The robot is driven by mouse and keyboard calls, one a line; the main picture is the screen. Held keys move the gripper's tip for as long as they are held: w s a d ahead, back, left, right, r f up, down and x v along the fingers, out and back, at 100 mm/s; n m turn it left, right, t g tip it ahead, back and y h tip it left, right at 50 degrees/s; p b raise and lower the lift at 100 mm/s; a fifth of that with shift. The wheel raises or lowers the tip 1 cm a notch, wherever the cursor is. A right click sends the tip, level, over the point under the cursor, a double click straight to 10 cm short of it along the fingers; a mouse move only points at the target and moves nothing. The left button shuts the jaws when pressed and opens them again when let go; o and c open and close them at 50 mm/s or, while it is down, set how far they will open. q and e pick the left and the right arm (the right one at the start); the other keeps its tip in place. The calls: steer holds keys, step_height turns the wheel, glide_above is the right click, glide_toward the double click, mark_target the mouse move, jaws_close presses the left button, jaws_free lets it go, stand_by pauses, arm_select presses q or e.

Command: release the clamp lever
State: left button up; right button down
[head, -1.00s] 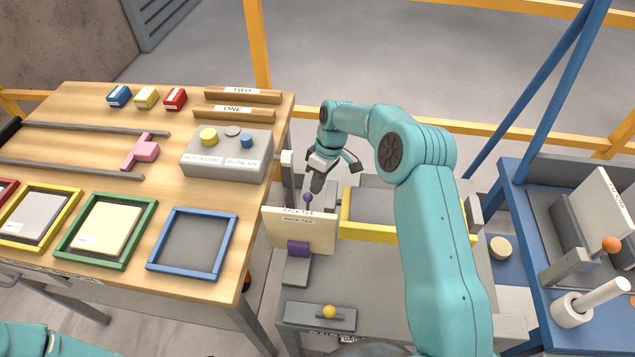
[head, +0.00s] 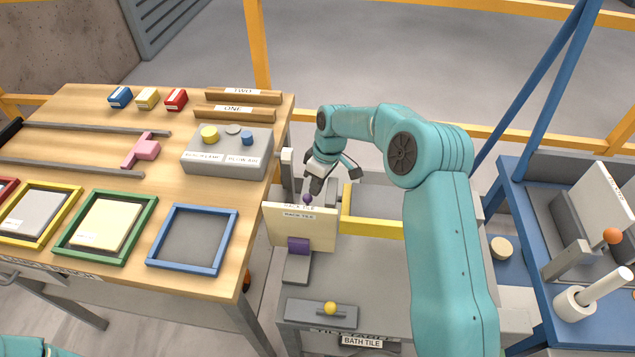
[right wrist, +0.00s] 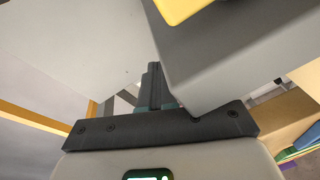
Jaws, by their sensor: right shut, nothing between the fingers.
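A lever with a purple knob (head: 307,199) stands at the top edge of the upright cream back tile (head: 320,232), with a purple block (head: 298,247) at the tile's front. I cannot read a label naming it the clamp lever. My right gripper (head: 316,187) points down just above and behind the purple knob; whether it touches is unclear. It is shut and empty. In the right wrist view its dark fingers (right wrist: 153,88) sit together beside a large grey surface (right wrist: 235,50). A lever with a yellow knob (head: 330,308) lies on a grey block nearer me. My left gripper is out of view.
The wooden table (head: 110,180) on the left holds a grey button box (head: 226,152) and coloured frames. A yellow bar (head: 372,228) lies right of the tile. A blue bench (head: 540,320) with an orange-knobbed lever (head: 612,236) stands on the right.

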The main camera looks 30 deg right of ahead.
steer(key=shift+r+p, duration=0.45)
steer(key=shift+r, duration=0.3)
steer(key=shift+r, duration=0.1)
